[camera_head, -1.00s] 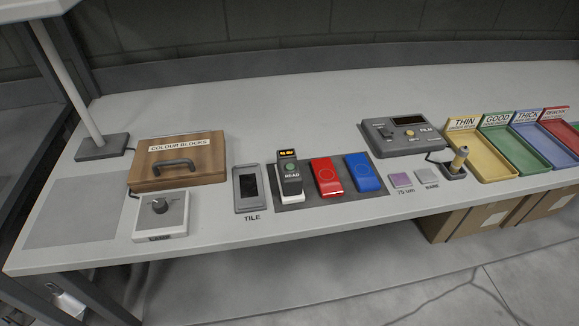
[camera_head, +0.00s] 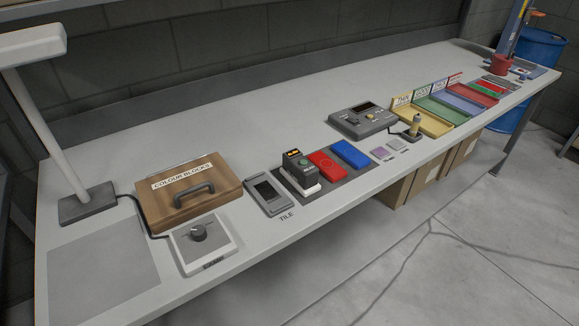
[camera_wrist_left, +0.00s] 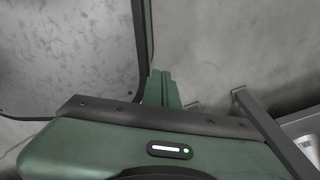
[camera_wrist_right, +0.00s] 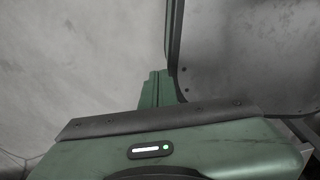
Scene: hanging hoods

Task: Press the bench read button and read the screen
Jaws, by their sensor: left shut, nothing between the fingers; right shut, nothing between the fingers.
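A small dark meter (camera_head: 299,174) stands upright on a dark mat, with a lit orange display (camera_head: 293,153) and a green button (camera_head: 302,161) on top. Its READ label was legible a second ago. Farther right lies a grey FILM instrument (camera_head: 346,119) with a dark screen (camera_head: 368,106) and a small yellowish button (camera_head: 370,116); no reading shows on it. My left gripper (camera_wrist_left: 163,76) shows in the left wrist view, shut and empty. My right gripper (camera_wrist_right: 159,76) shows in the right wrist view, shut and empty. Neither gripper shows in the head view.
Left of the meter are the TILE holder (camera_head: 263,193), a wooden COLOUR BLOCKS case (camera_head: 180,210), a knob box (camera_head: 206,254) and a lamp (camera_head: 88,204). Red (camera_head: 327,165) and blue (camera_head: 350,153) blocks sit right of it. Coloured trays (camera_head: 437,125) stand farther right.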

